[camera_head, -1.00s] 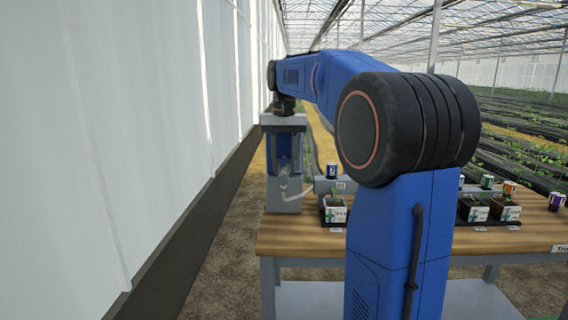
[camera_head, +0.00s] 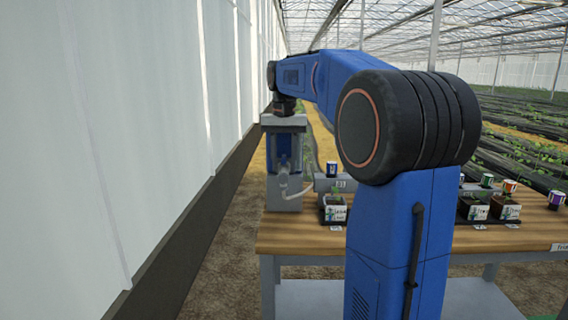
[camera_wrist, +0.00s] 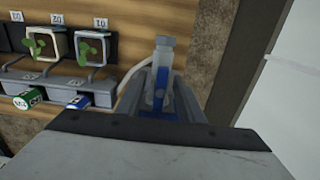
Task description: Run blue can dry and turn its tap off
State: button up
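A blue can (camera_head: 332,169) with a white band sits at the back of the bench, behind a potted seedling. A blue can (camera_wrist: 77,102) also shows in the wrist view, at the grey rail; I cannot make out its tap. My gripper (camera_head: 284,150) points down at the bench's left end, over a blue and grey pump-like unit (camera_head: 285,195) with a pale hose. In the wrist view, grey fingers of my gripper (camera_wrist: 165,98) stand apart on both sides of its blue and pale middle part (camera_wrist: 164,60). I cannot tell whether they press on it.
A green can (camera_wrist: 27,98) sits beside the blue can. Potted seedlings (camera_wrist: 97,46) stand in front of the grey rail (camera_wrist: 55,80). Further cans, orange (camera_head: 510,187) and purple (camera_head: 556,201), are at the right. A pale wall (camera_head: 130,140) runs close along the left.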

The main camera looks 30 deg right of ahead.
aim_at(284, 156)
jog(key=shift+f, duration=0.3)
jog(key=shift+r, duration=4.05)
